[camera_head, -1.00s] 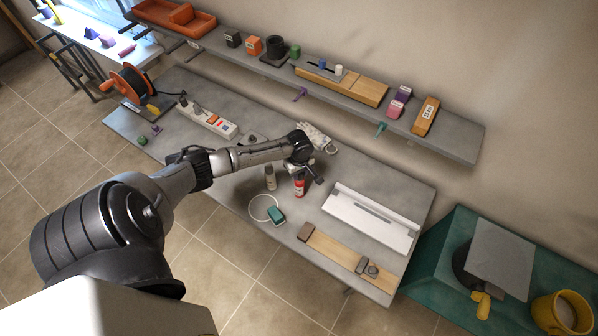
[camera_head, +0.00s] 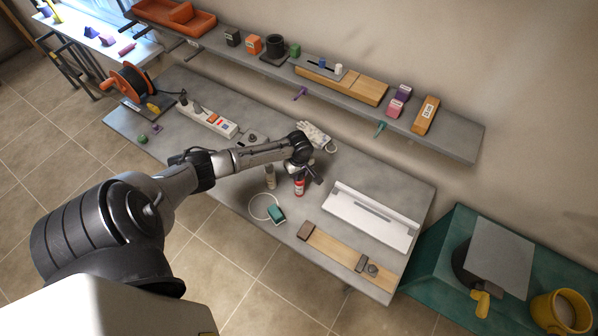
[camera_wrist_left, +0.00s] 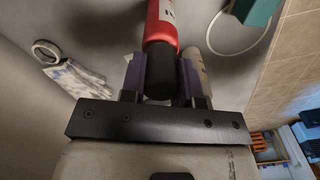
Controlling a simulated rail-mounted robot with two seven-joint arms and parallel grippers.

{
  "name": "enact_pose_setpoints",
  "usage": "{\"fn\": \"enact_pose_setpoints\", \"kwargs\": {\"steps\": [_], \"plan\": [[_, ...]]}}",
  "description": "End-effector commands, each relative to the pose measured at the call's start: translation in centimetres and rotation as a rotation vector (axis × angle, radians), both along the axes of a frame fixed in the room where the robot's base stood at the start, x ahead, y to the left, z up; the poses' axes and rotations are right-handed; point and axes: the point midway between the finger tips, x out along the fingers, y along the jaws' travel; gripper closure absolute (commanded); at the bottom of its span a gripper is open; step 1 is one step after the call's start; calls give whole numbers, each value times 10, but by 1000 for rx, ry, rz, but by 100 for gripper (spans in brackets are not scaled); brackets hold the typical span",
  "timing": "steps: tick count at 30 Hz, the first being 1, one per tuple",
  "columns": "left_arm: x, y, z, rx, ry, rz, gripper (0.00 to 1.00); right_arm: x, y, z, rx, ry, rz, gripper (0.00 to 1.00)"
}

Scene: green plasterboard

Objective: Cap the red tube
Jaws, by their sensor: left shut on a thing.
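The red tube (camera_head: 299,187) stands upright on the grey bench, below my left gripper (camera_head: 304,173). It also shows in the left wrist view (camera_wrist_left: 161,24), with a white label. A black cap (camera_wrist_left: 160,76) sits in line with the tube's near end and appears to meet it; I cannot tell how firmly it is seated. My left gripper's purple fingers (camera_wrist_left: 161,78) are shut on the black cap, one on each side. In the head view my wrist hides the cap. My right gripper is not in view.
A pale grey tube (camera_head: 270,177) stands left of the red one. A teal block (camera_head: 276,214) with a white loop lies in front. White gloves (camera_head: 316,134) lie behind, a white tray (camera_head: 371,217) is to the right, and a power strip (camera_head: 208,119) to the left.

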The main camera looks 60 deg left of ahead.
Motion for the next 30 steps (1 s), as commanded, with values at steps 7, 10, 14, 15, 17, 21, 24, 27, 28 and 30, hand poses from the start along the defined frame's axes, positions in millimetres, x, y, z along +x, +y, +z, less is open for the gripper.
{"fn": "enact_pose_setpoints", "kwargs": {"steps": [7,10,14,15,17,21,24,27,28,30], "plan": [[0,0,0,0,0,0,93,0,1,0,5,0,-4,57],[0,0,0,0,0,0,93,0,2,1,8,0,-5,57],[0,0,0,0,0,0,93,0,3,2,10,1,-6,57],[0,0,0,0,0,0,93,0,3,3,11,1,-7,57],[0,-1,0,0,0,0,93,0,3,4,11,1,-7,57],[0,-1,-2,-1,0,-1,93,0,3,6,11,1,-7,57],[0,0,-2,0,1,-1,93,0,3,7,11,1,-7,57],[0,0,-3,0,1,-1,93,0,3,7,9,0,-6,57],[0,0,-3,0,1,-1,93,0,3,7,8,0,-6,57],[0,0,-3,0,1,-1,93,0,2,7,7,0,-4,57]]}}
